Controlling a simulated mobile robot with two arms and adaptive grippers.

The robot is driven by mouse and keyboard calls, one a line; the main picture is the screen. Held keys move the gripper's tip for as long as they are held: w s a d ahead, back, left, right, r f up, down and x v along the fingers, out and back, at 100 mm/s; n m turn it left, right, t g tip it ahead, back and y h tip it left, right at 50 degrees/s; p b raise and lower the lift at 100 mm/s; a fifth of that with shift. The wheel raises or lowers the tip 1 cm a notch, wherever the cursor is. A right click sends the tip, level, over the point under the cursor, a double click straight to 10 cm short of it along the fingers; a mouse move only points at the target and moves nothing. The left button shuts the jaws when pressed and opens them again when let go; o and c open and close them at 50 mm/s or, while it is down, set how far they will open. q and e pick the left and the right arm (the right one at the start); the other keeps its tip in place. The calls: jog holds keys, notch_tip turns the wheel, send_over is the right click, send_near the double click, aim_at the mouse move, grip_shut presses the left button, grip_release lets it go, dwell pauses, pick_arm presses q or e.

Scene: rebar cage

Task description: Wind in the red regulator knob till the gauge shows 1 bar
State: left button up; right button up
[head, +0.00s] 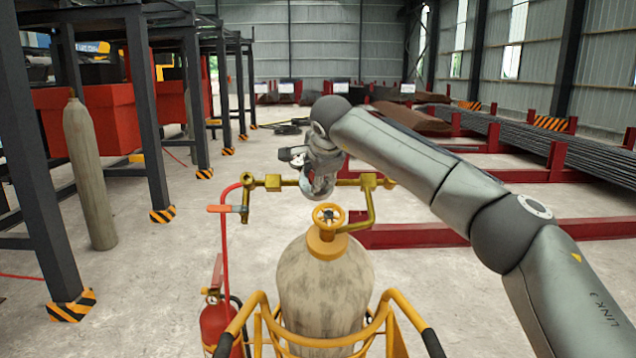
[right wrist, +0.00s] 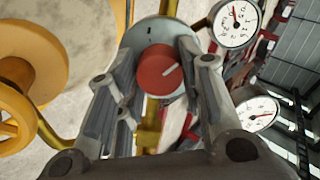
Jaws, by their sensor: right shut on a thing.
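In the head view my right gripper (head: 318,184) is at the brass pipework above the cylinder and hides the knob. Two white gauges show in the wrist view: an upper gauge (right wrist: 236,24), its needle pointing up and slightly left, and a lower gauge (right wrist: 257,114), its needle pointing right. Their numbers are too small to read. My left gripper is not in view.
A gas cylinder (head: 325,285) with a yellow handwheel (head: 329,215) stands in a yellow trolley (head: 385,318) below the pipework. A red hose (head: 225,245) hangs at left above a fire extinguisher (head: 215,325). Another cylinder (head: 90,175) stands farther left.

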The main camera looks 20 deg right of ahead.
jog(key=m+b, duration=0.1)
jog(key=m, duration=0.1)
jog(key=m+b, duration=0.2)
jog(key=m, duration=0.1)
jog(key=shift+f+m+t+b, duration=0.2)
jog(key=shift+m+t+b, duration=0.1)
jog(key=shift+s+m+b, duration=0.1)
jog(key=shift+m+b, duration=1.2)
jog(key=shift+m, duration=1)
jog(key=shift+r, duration=0.1)
jog(key=o, duration=1.1)
jog(key=shift+c, duration=0.2)
jog(key=v, duration=1.2)
jog(key=shift+a, duration=0.15)
jog(key=shift+s, duration=0.1)
